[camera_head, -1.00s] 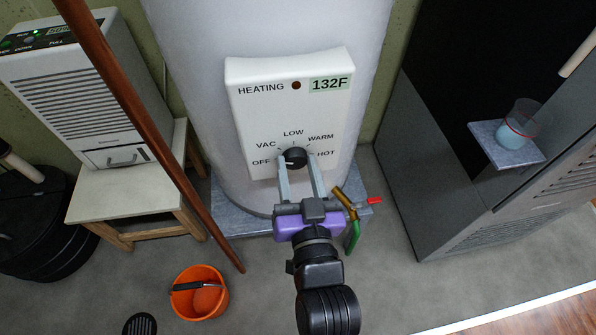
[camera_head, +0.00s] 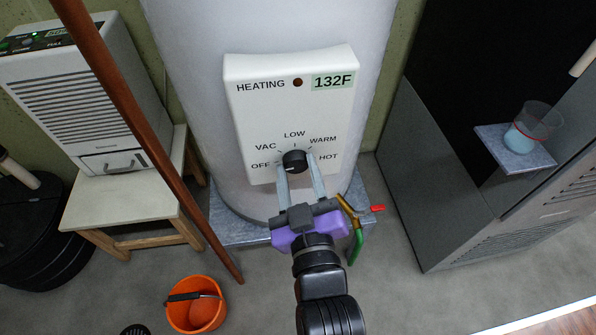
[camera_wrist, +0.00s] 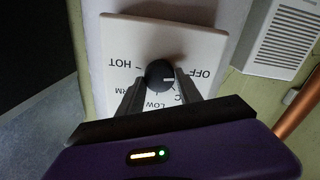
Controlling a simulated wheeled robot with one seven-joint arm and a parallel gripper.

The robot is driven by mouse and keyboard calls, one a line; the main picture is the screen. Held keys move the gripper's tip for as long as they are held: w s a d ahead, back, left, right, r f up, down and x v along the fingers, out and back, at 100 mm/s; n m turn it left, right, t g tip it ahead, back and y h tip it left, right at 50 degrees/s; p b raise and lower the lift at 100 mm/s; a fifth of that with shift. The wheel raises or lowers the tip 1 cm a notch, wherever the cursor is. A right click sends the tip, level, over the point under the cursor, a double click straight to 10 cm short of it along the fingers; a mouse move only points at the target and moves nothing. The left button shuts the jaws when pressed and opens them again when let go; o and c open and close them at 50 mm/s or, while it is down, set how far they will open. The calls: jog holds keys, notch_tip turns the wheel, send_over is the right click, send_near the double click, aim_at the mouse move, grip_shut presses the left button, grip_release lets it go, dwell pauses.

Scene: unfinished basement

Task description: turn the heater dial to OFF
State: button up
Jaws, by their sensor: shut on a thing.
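The heater dial (camera_head: 294,161) is a round black knob low on the white control panel (camera_head: 255,115) of the tank. Labels OFF, VAC, LOW, WARM and HOT run around it. My gripper (camera_head: 297,170) reaches up from below with its two grey fingers shut on the dial, one on each side. The wrist view also shows the dial (camera_wrist: 160,73) between the dark fingers (camera_wrist: 160,80). There its white mark points right, toward the OFF and VAC side; the exact setting is hard to tell. The fingers partly cover the VAC and LOW labels in that view.
A brown pipe (camera_head: 150,140) slants down at left. An orange bucket (camera_head: 197,308) stands on the floor. A grey cabinet (camera_head: 420,170) stands at right.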

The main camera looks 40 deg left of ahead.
jog(key=shift+f, duration=0.1)
jog(key=o, duration=1.4)
jog(key=shift+c, duration=0.2)
jog(key=shift+s+d, duration=0.1)
jog(key=v, duration=0.7)
jog(key=shift+s+d, duration=0.15)
jog(key=shift+s, duration=0.05)
